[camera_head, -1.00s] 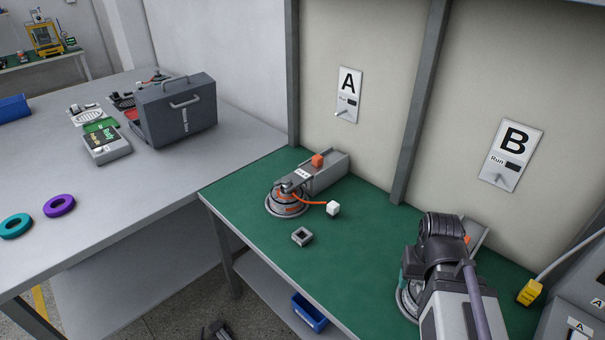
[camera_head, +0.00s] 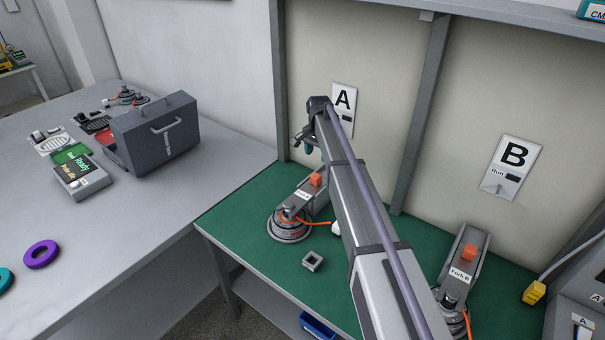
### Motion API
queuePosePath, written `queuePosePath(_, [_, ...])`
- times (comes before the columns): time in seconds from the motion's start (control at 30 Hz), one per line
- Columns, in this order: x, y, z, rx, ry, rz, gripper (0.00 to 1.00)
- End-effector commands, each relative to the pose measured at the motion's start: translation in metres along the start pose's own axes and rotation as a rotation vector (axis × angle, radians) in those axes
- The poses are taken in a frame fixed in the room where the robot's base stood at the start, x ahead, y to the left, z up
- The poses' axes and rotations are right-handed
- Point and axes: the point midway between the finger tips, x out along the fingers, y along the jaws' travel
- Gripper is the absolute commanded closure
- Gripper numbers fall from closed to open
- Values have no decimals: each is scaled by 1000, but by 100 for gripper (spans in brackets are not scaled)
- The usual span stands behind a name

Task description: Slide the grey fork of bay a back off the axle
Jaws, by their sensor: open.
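The grey fork of bay A (camera_head: 317,203) lies on the green bench with an orange block (camera_head: 315,180) on top. Its near end reaches over the round hub motor (camera_head: 288,230), where the axle is too small to make out. My gripper (camera_head: 303,146) is above and behind the fork, in front of the wall near the A sign (camera_head: 343,100). It is open and apart from the fork. My arm crosses the picture and hides part of the bench right of the fork.
A small grey square block (camera_head: 312,261) and an orange cable (camera_head: 308,221) are near the motor. Bay B's fork (camera_head: 464,262) stands at the right. A grey post (camera_head: 418,110) parts the bays. A toolbox (camera_head: 156,135) is on the left table.

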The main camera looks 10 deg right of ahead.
Motion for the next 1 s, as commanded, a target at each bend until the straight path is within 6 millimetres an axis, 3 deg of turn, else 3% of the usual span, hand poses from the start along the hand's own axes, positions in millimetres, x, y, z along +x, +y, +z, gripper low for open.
queuePosePath(0.17, [22,-1,1,-3,0,0,38])
queuePosePath(0.53, [103,0,1,-5,0,0,38])
queuePosePath(0.87, [107,0,1,-5,0,0,38])
queuePosePath(1.0, [107,0,1,-5,0,0,49])
